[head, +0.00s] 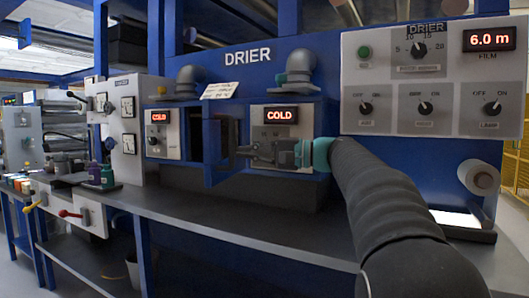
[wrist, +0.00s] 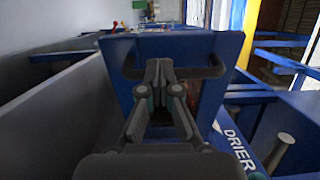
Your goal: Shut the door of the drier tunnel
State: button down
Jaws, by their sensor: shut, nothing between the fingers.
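The drier tunnel (head: 262,82) is a blue housing marked DRIER. Its blue door (head: 215,176) stands swung out from the front, seen nearly edge-on in the head view. In the wrist view the door (wrist: 213,100) fills the middle as a blue panel with a dark bar handle (wrist: 207,73) across it. My gripper (head: 243,150) is just to the right of the door, pointing left at it. In the wrist view its fingers (wrist: 159,68) are shut and empty at the middle of the handle. I cannot tell whether they touch it. My gripper and arm hide part of the drier front.
Two COLD displays (head: 281,115) glow on the front panels. A control panel (head: 430,75) with several knobs is at the right, above a white roller (head: 479,177). A dark shelf (head: 250,222) runs below and is largely clear.

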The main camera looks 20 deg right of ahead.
aim_at(212, 151)
jog(key=x, duration=0.6)
jog(key=shift+w+a+p, duration=0.15)
jog(key=shift+a+p, duration=0.1)
jog(key=shift+p, duration=0.05)
